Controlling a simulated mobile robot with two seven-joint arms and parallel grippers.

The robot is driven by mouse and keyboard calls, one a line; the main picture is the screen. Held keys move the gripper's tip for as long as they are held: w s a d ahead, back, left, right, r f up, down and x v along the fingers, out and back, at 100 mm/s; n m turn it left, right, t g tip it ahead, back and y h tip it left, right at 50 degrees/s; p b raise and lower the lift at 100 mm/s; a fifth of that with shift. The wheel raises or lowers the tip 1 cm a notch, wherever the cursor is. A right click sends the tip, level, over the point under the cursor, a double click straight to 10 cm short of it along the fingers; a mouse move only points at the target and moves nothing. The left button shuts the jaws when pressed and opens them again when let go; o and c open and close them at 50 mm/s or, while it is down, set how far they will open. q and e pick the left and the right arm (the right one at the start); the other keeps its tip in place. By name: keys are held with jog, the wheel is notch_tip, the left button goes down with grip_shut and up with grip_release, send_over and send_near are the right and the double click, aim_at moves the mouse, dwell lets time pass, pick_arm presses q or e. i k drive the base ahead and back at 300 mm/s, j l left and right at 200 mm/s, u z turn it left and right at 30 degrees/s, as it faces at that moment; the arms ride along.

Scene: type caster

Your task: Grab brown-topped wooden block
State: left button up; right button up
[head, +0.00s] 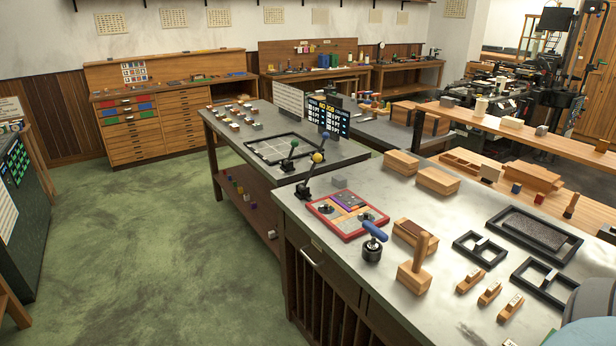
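The brown-topped wooden block (415,233) lies on the grey top of the near workbench (458,232). It is a light wooden block with a dark brown upper face. It sits just right of a red-framed tray (322,207) and behind a wooden block with an upright handle (414,278), which stands close in front of it. A blue-handled tool (374,236) stands to its left. Neither of my grippers shows in this view.
Two plain wooden blocks (437,181) lie farther back. Black frames (480,247) and several small wooden pieces (489,293) lie to the right. Green floor (150,250) is open at left.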

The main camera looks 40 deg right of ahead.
aim_at(404, 228)
jog(key=i+j+z, duration=0.1)
jog(key=i+z, duration=0.25)
jog(key=i+j+z, duration=0.15)
jog(key=i+z, duration=0.2)
jog(key=i+j+z, duration=0.35)
jog(key=i, duration=0.1)
